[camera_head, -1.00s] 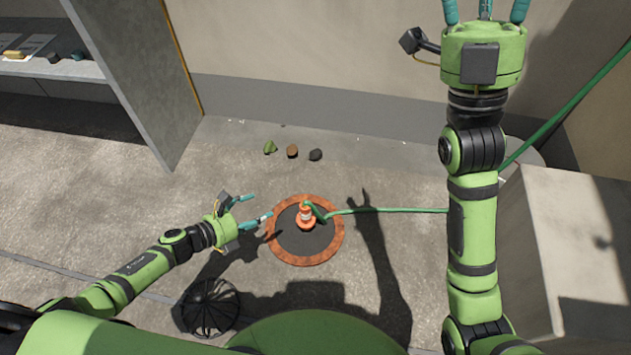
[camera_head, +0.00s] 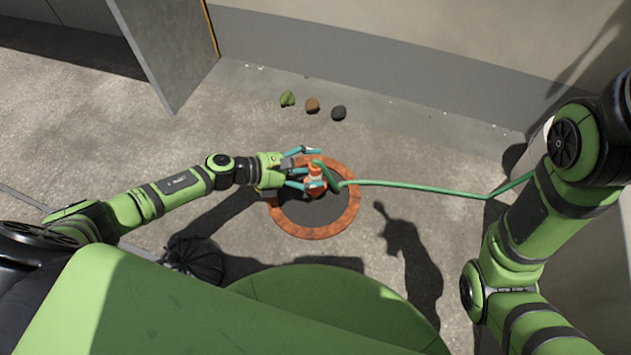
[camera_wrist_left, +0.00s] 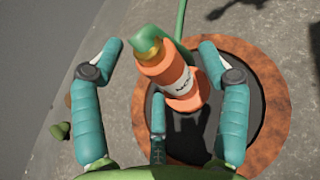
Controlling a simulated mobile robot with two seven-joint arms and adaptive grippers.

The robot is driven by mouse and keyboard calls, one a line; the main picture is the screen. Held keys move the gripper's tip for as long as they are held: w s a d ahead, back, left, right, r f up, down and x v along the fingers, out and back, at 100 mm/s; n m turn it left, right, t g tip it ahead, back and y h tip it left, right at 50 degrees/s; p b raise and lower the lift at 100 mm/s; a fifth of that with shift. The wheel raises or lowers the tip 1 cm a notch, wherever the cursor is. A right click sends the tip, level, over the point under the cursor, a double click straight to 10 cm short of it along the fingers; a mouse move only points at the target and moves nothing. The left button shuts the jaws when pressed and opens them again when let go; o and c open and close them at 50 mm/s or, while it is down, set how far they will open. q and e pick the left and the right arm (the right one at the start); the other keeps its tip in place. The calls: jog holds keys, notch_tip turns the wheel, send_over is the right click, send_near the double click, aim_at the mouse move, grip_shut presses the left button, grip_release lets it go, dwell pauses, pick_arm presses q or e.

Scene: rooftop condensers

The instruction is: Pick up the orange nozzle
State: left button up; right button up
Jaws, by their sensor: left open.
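The orange nozzle (camera_head: 315,180) stands on a dark round mat with an orange-brown rim (camera_head: 340,223), a green hose (camera_head: 420,188) joined to its top. In the left wrist view the nozzle (camera_wrist_left: 172,80) has a white label and leans a little in the picture. My left gripper (camera_head: 312,168) is open at the nozzle, its teal fingers spread around it. In the left wrist view two fingers of the left gripper (camera_wrist_left: 170,75) flank the nozzle, with gaps showing, and a third is below it. My right gripper is out of view; only its arm shows at the right.
A green lump (camera_head: 288,98), a brown lump (camera_head: 312,105) and a dark lump (camera_head: 338,113) lie on the concrete beyond the mat. A dark ribbed dome (camera_head: 194,260) is at the lower left. A grey panel (camera_head: 165,55) stands at the upper left.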

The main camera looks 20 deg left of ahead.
pick_arm(q)
jog(key=shift+w+d+f, duration=0.3)
jog(key=shift+w+d, duration=0.1)
jog(key=shift+d, duration=0.15)
jog(key=c, duration=1.5)
jog(key=shift+r, duration=0.1)
